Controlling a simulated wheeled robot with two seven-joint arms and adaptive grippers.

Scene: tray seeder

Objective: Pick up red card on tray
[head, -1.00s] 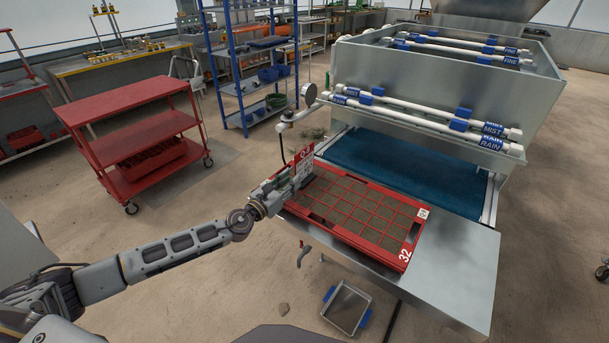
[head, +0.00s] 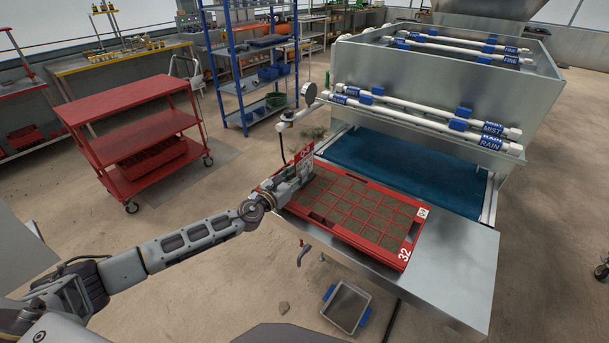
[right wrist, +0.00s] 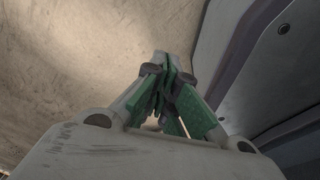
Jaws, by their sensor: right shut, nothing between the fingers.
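A red card (head: 305,152) with white marks stands upright at the far left corner of the red seed tray (head: 372,256) in the head view. The tray holds many soil-filled cells and carries the number 32. My left gripper (head: 302,170) is at that corner, right in front of the card, and covers its lower part. I cannot tell whether its fingers are open or shut on the card. My right gripper (right wrist: 170,90) shows in the right wrist view, its green fingers shut together with nothing between them, above bare floor.
The tray lies on a metal table (head: 455,270) before the seeder's blue belt (head: 400,175). White spray pipes (head: 430,118) cross above the belt. A grey bin (head: 346,306) sits below the table. A red cart (head: 135,135) and a blue shelf (head: 245,75) stand at the left.

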